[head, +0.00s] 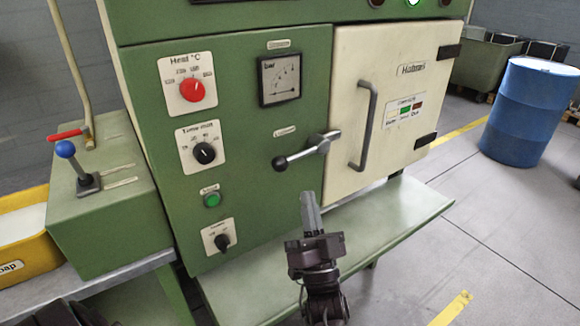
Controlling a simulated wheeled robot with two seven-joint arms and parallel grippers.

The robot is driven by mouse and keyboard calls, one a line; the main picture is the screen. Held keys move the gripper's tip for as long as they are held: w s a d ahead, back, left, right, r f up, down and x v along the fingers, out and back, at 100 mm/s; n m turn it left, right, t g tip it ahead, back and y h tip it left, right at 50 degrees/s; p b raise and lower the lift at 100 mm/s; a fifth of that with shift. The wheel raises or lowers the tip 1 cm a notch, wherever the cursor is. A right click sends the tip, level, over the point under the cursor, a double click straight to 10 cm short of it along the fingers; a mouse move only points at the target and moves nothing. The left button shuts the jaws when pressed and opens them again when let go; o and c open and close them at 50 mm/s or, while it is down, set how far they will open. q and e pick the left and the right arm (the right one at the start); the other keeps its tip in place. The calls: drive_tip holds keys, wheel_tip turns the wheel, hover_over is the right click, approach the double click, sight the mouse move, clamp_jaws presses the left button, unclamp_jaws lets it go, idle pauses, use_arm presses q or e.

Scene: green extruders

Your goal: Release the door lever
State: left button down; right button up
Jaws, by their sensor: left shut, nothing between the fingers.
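The door lever (305,153) is a silver bar with a black ball at its lower left end. It is mounted where the green machine front meets the cream door (345,75), and it slants slightly down to the left. The door looks closed and carries a grey vertical handle (371,128). My left gripper (308,197) points upward below the lever, its fingers together with nothing between them. In the picture its tips are a little below and right of the black ball, apart from the lever. My right gripper is not in view.
A green shelf (410,208) juts out below the door. Left of the lever are a red knob (192,90), black knobs and a green button (212,200). A blue-ball lever (66,150) stands on a green box at left. A blue barrel (528,112) stands right on open floor.

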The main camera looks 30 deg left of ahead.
use_arm(q)
drive_tip(key=w+a+r+p, duration=0.3)
drive_tip(key=w+a, duration=0.1)
drive_tip(key=a, duration=0.3)
drive_tip(key=shift+w+a+r, duration=0.25)
drive_tip(key=shift+w, duration=0.05)
idle(0.5)
